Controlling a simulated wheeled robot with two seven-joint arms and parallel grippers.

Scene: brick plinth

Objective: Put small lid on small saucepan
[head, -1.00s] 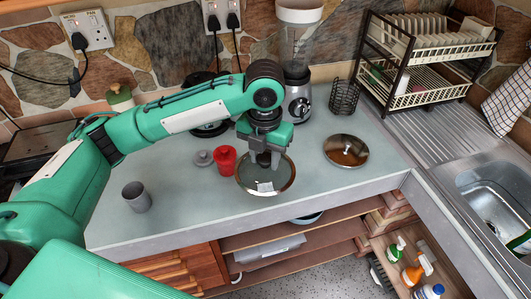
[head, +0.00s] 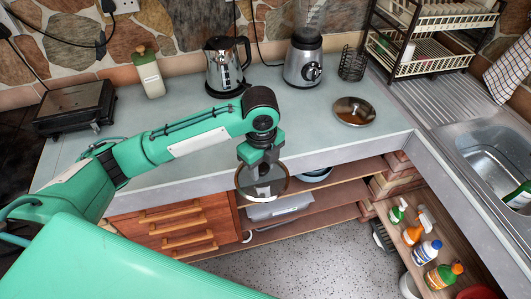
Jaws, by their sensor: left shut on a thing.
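My left gripper (head: 260,158) points down and is shut on a round glass lid (head: 263,196) with a brownish metal rim, at the lid's middle. The held lid is in front of the counter's front edge, over the drawers and open shelf. A second round lid (head: 354,111), shiny and metallic, lies on the counter to the right. I cannot tell by size which one is the small lid. No saucepan can be made out; my left arm covers part of the counter. My right gripper is not in view.
A kettle (head: 226,66), a blender (head: 303,62) and a wire basket (head: 352,61) stand along the wall. A dish rack (head: 420,45) and sink (head: 490,150) are at right. Bottles (head: 426,251) stand on a low shelf. The counter (head: 315,128) is clear between the arm and second lid.

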